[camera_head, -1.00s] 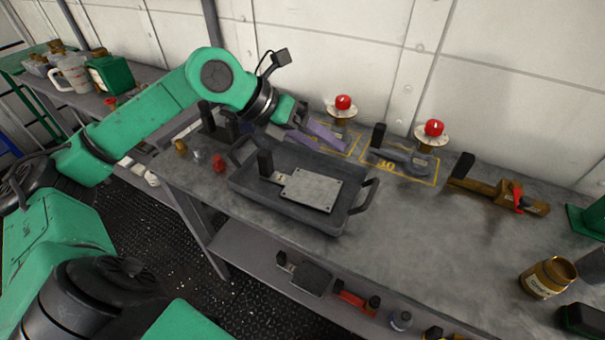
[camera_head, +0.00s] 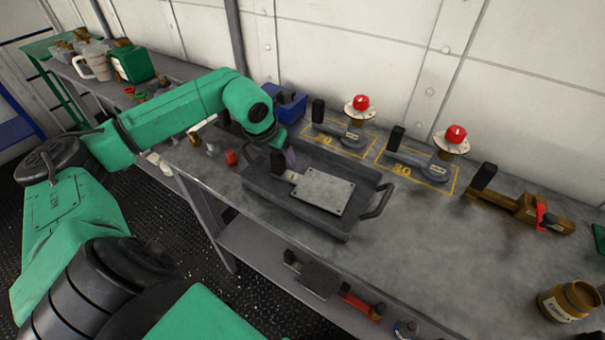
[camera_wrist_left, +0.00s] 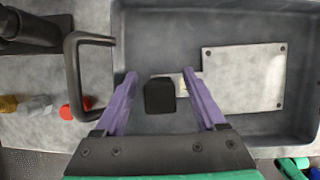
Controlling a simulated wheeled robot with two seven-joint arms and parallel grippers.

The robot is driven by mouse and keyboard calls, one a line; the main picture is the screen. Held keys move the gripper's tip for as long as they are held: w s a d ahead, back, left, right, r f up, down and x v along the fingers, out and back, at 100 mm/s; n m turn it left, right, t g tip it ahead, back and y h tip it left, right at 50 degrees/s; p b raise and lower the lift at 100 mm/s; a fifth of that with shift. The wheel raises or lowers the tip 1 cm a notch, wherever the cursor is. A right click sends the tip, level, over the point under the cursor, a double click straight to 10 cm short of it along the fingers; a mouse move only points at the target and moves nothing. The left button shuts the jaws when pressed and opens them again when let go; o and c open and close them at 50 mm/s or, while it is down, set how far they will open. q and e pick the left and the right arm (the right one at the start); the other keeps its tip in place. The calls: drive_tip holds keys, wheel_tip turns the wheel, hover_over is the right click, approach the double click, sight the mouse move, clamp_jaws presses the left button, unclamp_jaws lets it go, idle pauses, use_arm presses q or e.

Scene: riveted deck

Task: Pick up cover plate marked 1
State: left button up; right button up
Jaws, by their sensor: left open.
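A flat grey cover plate (camera_head: 322,190) with dark corner screws lies in a dark grey tray (camera_head: 345,226) on the bench. Its upright black handle (camera_head: 277,162) stands at its left end, with a small label beside it that I cannot read. In the left wrist view, the plate (camera_wrist_left: 243,78) is at the right and the black handle (camera_wrist_left: 160,96) is in the middle. My left gripper (camera_wrist_left: 160,73) is open, its purple fingers on either side of the handle. In the head view, my left gripper (camera_head: 290,158) is partly hidden by its wrist. My right gripper is not in view.
Two black-handled tools (camera_head: 340,132) (camera_head: 420,165) lie in yellow-marked zones behind the tray, near red-topped posts. A brown tool (camera_head: 518,208) and a jar (camera_head: 569,301) are to the right. A blue box (camera_head: 288,103) stands behind my wrist.

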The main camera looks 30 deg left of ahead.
use_arm(q)
drive_tip(key=shift+w+f, duration=0.15)
drive_tip(key=shift+f, duration=0.1)
drive_tip(key=shift+r, duration=0.1)
clamp_jaws()
drive_tip(key=shift+r, duration=0.1)
